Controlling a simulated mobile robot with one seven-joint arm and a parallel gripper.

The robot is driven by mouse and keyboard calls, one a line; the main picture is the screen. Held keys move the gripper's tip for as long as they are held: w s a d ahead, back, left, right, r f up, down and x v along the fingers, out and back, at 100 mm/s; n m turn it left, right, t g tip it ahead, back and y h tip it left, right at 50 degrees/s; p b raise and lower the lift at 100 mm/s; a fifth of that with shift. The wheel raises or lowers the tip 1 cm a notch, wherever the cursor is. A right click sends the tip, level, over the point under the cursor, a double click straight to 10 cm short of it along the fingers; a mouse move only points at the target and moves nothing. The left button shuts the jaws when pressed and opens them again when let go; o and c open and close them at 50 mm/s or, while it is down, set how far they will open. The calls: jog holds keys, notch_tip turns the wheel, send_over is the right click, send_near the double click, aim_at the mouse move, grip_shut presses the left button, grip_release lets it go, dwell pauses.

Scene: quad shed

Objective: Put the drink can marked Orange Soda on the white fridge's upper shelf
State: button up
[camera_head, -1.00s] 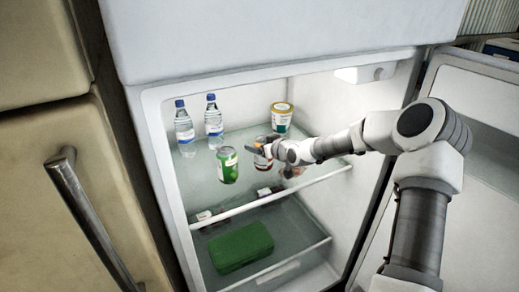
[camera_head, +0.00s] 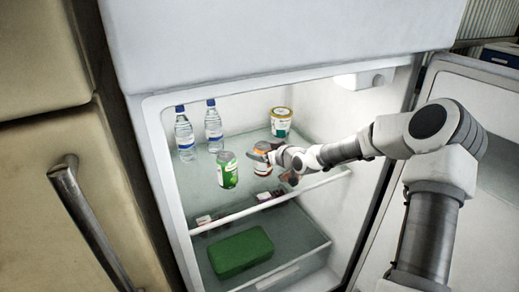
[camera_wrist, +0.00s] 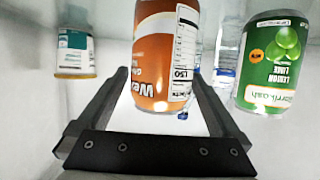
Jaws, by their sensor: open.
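The orange-and-white drink can (camera_head: 262,168) stands upright on the upper shelf of the white fridge (camera_head: 205,182), just right of a green can. My gripper (camera_head: 268,155) is at that can, reaching in from the right, and partly covers it. In the wrist view, which shows things upside down, the orange can (camera_wrist: 165,60) is between and beyond the spread fingertips (camera_wrist: 160,76). Its lettering is only partly readable. The gripper is open; I cannot tell whether a finger still touches the can.
The green Lemon Lime can (camera_head: 227,170) stands close on the left. Two water bottles (camera_head: 214,126) are at the back left and a tub (camera_head: 281,123) is at the back. A green box (camera_head: 240,252) lies below. The open door is on the right.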

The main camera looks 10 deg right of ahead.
jog(key=p+v, duration=0.2)
jog(key=v, duration=0.7)
jog(key=shift+s, duration=0.2)
jog(key=shift+d, duration=0.1)
